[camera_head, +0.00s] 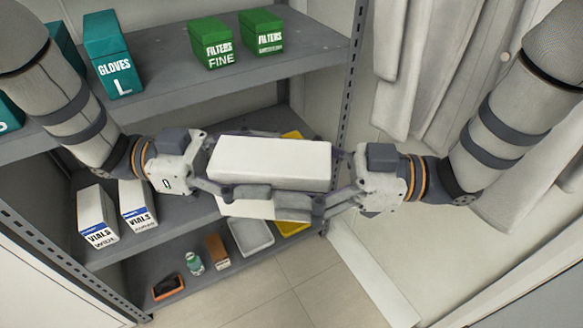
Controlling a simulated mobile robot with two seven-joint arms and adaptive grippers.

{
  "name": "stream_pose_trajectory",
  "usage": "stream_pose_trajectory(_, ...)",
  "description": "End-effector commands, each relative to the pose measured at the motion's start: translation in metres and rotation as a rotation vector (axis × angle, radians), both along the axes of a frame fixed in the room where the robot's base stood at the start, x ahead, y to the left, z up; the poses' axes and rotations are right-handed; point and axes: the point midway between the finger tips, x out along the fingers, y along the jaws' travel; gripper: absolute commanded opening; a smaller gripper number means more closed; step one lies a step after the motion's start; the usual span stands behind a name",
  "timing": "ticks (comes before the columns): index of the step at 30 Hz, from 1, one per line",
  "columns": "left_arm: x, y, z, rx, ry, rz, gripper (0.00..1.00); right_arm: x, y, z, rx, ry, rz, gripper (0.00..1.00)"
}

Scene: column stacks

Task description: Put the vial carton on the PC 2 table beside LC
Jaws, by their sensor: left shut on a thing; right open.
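A plain white carton (272,160) is in the middle of the head view, held up in front of the shelf rack. No label shows on the faces I see, so I cannot read whether it is a vial carton. My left gripper (245,166) is shut on it from the left, with fingers along its sides. My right gripper (326,180) is open at the carton's right end, its fingers around or close beside that end; contact cannot be told. Two white and blue cartons marked VIALS, one WIDE (97,222) and one beside it (137,208), stand on the middle shelf. No PC 2 table or LC shows.
The upper shelf (165,80) bears two green FILTERS boxes (211,44) and a teal GLOVES box (108,58). The bottom shelf holds an orange-black device (168,287), a green bottle (194,263), a brown box (217,250) and a pale tray (250,237). White coats (440,70) hang at right.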

Motion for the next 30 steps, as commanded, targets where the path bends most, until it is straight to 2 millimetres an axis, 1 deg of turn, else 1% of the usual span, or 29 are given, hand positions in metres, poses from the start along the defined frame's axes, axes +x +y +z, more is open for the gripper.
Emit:
stream_pose_trajectory(2, 0.0, 0.0, 0.001, -0.002, -0.001, 0.0, 0.11, 0.001, -0.01, 0.001, 0.001, -0.001, -0.004, 0.78)
stream_pose_trajectory(6, 0.0, 0.0, 0.001, -0.002, -0.001, -0.001, 0.11, 0.001, -0.038, 0.001, 0.001, -0.002, -0.006, 0.78)
stream_pose_trajectory(9, 0.0, 0.0, 0.001, -0.002, -0.001, -0.001, 0.11, 0.0, -0.056, 0.001, 0.0, -0.002, -0.005, 0.78)
stream_pose_trajectory(12, 0.0, 0.0, 0.002, -0.005, -0.002, -0.001, 0.11, 0.0, -0.067, 0.001, 0.001, -0.002, -0.003, 0.78)
stream_pose_trajectory(17, 0.004, -0.004, -0.004, -0.005, -0.005, -0.045, 0.11, -0.001, -0.073, 0.001, 0.0, -0.001, -0.003, 0.78)
stream_pose_trajectory(24, 0.023, -0.026, -0.029, -0.003, -0.003, -0.259, 0.11, -0.001, -0.073, 0.0, 0.0, -0.001, -0.003, 0.78)
stream_pose_trajectory(30, 0.032, -0.036, -0.04, -0.003, -0.002, -0.371, 0.11, -0.001, -0.072, 0.001, 0.0, -0.001, -0.003, 0.78)
